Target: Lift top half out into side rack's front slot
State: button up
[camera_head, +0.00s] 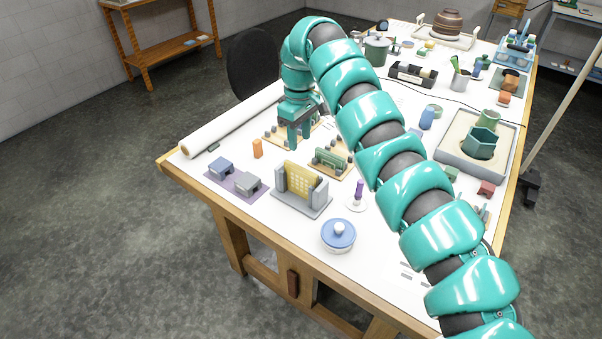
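My gripper (299,136) points down over the left part of the table, with a gap between its teal fingers and nothing visible between them. Below and behind it lies a tan board (272,138) with small grey posts, partly hidden by the gripper. Just in front and right is a second tan board (345,172) bearing a green piece (331,158) between posts. Nearer the front edge, a yellow perforated panel (299,179) stands upright in a grey two-walled holder (303,206). I cannot tell which of these is the top half or the side rack.
An orange block (257,148) stands left of my gripper. Grey-blue blocks sit on a purple mat (244,193). A purple-handled tool (359,189) and a blue lidded dish (338,234) are nearer the front. A white roll (225,128) lies along the left edge.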

aim_at(301, 168)
notch_tip(301, 168, down, 7)
jog(key=p, duration=0.3)
jog(key=shift+f, duration=0.1)
jog(key=shift+d+f+p, duration=0.1)
jog(key=shift+f+p, duration=0.4)
jog(key=shift+p, duration=0.4)
jog(key=f+p, duration=0.2)
jog(key=f, duration=0.2)
jog(key=shift+w+f, duration=0.2)
grip_shut()
